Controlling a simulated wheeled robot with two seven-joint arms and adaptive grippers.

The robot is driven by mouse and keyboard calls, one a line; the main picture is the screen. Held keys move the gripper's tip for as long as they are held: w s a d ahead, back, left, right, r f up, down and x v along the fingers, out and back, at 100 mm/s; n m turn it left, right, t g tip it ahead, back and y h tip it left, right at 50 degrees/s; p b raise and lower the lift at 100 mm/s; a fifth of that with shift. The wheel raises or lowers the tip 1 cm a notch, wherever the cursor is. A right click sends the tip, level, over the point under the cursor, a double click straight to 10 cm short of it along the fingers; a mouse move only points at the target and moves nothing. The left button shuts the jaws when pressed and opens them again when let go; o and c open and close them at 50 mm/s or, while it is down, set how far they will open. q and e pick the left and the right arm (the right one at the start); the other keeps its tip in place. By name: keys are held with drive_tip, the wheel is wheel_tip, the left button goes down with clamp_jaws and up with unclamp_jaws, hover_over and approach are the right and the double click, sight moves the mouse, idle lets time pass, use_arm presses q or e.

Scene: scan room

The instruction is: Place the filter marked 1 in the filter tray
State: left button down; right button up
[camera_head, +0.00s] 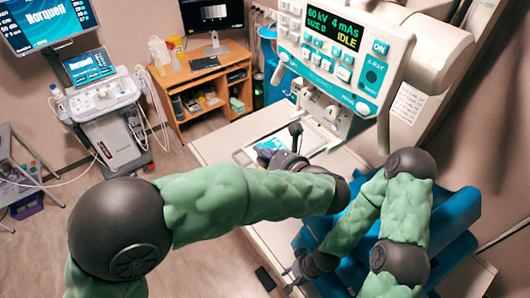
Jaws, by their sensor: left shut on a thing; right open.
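My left gripper (270,157) is low over the white table, beneath the X-ray control panel. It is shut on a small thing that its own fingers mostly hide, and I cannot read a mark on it. A small blue and pinkish patch (268,146) shows right at its fingertips; I cannot tell whether this is the held thing or lies behind it. My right gripper (289,278) is open and empty at the lower middle, near the table's front edge. I cannot make out the filter marked 1 or the filter tray for certain.
The X-ray control panel (345,48) hangs above the white table (215,150). A black knob (295,128) stands up just beyond my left gripper. A blue chair-like piece (455,215) is at right. A wooden desk (200,75) and an ultrasound cart (105,105) stand at the back left.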

use_arm(q)
drive_tip(key=c, duration=1.3)
unclamp_jaws()
drive_tip(key=shift+c, duration=0.2)
drive_tip(key=shift+r, duration=0.15)
drive_tip(key=shift+r, duration=0.3)
drive_tip(key=v, duration=1.2)
drive_tip(key=shift+b, duration=0.35)
drive_tip(key=shift+r, duration=0.15)
